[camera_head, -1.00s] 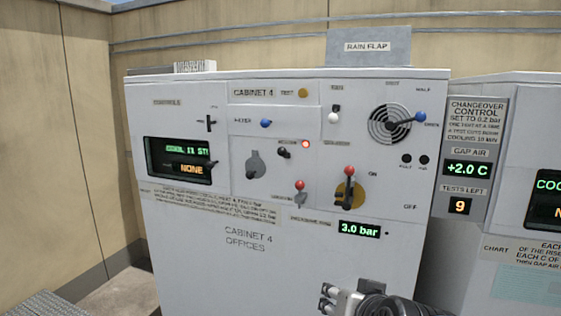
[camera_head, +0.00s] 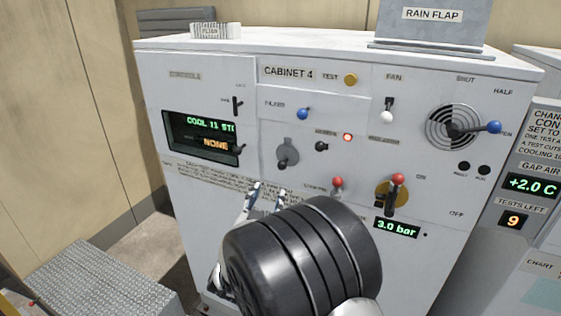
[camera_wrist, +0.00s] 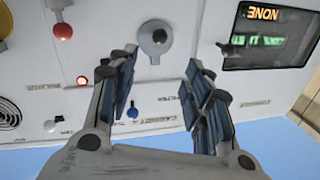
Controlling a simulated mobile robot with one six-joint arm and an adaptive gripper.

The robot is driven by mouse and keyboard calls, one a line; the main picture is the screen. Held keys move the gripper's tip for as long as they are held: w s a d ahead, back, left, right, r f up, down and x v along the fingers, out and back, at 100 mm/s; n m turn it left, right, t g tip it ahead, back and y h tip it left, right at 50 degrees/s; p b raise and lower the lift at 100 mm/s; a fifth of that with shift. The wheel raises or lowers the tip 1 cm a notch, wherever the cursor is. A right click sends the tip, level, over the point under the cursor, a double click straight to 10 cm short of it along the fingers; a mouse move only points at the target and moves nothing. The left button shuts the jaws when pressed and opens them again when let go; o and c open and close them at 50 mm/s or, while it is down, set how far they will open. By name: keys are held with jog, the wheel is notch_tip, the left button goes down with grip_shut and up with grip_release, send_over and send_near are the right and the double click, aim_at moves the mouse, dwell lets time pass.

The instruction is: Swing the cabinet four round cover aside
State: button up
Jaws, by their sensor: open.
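Cabinet four (camera_head: 330,255) faces me, labelled "CABINET 4". My gripper (camera_head: 268,191) is open and empty, just below the cover in the head view. The wrist view is upside down. There the round cover (camera_wrist: 155,38) shows ahead, between and beyond the two open fingers (camera_wrist: 161,60). No contact shows. What lies behind the cover is hidden, and my wrist hides part of the lower panel.
A red-knobbed lever (camera_head: 337,183) and a larger one on a brass plate (camera_head: 392,195) stick out right of the gripper. A blue knob (camera_head: 303,113) is above the cover. The display (camera_head: 203,136) is at left. A ridged metal box (camera_head: 105,270) stands at lower left.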

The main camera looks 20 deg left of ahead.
aim_at(281, 167)
jog(key=w, duration=0.5)
jog(key=w+p, duration=0.1)
jog(key=w, duration=0.5)
jog(key=w+a+p, duration=0.1)
jog(key=w, duration=0.4)
jog(key=shift+w, duration=0.15)
jog(key=shift+c, duration=0.2)
grip_shut()
